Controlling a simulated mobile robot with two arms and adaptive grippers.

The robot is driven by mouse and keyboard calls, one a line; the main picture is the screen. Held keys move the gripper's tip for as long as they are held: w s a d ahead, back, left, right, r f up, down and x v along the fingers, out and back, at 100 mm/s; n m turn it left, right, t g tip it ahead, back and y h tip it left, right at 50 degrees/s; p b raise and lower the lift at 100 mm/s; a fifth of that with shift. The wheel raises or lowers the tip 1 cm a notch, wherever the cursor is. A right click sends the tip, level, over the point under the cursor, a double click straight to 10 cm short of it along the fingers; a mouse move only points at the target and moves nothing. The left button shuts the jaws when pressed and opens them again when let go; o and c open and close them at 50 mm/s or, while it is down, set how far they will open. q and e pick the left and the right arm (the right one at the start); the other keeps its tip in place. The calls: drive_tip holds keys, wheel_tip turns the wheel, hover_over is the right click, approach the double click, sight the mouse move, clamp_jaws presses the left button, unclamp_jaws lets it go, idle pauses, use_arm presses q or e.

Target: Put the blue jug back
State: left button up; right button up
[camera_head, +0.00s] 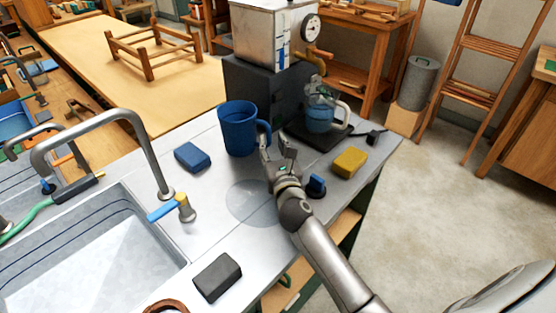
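The blue jug (236,132) stands upright on the grey counter (215,185), with its handle on the right side. My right gripper (276,142) reaches in from the lower right, beside the jug's handle. Its two fingers are spread apart, and I see nothing held between them. One finger is close to the handle; whether it touches cannot be told. A faint round mark (251,203) shows on the counter in front of the jug.
A blue block (192,157), a yellow block (350,162), a dark block (217,277) and a small dark blue object (316,186) lie on the counter. A sink (90,255) with a tap (150,150) is left.

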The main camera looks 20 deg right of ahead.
drive_tip(key=v, duration=0.6)
drive_tip(key=shift+s, duration=0.25)
